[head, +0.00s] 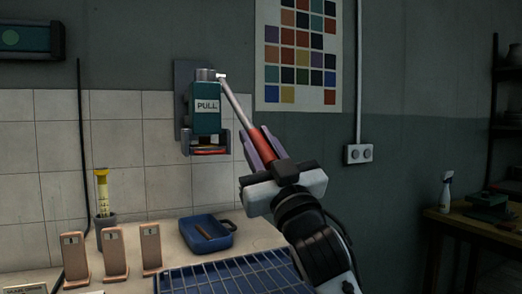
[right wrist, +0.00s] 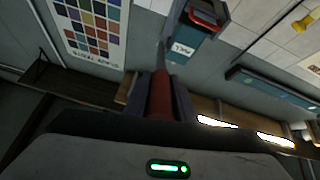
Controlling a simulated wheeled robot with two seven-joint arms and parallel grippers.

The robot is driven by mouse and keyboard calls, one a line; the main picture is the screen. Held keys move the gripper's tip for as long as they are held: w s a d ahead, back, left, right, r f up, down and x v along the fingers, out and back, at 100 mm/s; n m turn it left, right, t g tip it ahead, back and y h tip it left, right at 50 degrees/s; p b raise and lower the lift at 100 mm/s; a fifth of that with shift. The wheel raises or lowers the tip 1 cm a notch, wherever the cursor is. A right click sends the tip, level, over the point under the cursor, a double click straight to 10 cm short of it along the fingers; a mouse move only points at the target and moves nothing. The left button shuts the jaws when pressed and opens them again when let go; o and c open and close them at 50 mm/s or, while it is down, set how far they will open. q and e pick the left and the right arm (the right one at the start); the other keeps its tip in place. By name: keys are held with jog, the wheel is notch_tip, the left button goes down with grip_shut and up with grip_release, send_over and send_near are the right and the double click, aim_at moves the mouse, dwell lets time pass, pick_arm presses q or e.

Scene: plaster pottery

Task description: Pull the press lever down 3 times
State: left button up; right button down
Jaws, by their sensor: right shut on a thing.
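The press (head: 206,110) is a teal box marked PULL on a wall plate. Its lever (head: 235,102) is a pale metal rod that slopes down to the right from the press's top and ends in a red grip (head: 265,145). My right gripper (head: 261,146) is shut on the red grip, with a purple finger on each side. In the right wrist view the red grip (right wrist: 160,95) sits between the fingers, and the press (right wrist: 187,45) shows beyond it. My left gripper is not in view.
Below the press, a blue tray (head: 222,244) holds a small brown bar. A blue wire rack (head: 230,278) lies in front. A colour chart (head: 270,70) hangs behind.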

jog(key=shift+w+a+f+b, duration=0.1)
jog(key=shift+w+f+b, duration=0.2)
jog(key=shift+f, duration=0.25)
jog(key=shift+w+a+f+b, duration=0.1)
jog(key=shift+w+f+b, duration=0.1)
jog(key=shift+f+b, duration=0.25)
jog(key=c, duration=1.5)
grip_release()
jog(key=shift+r, duration=0.15)
jog(key=shift+s+d, duration=0.1)
jog(key=v, duration=1)
jog(key=shift+f, duration=0.3)
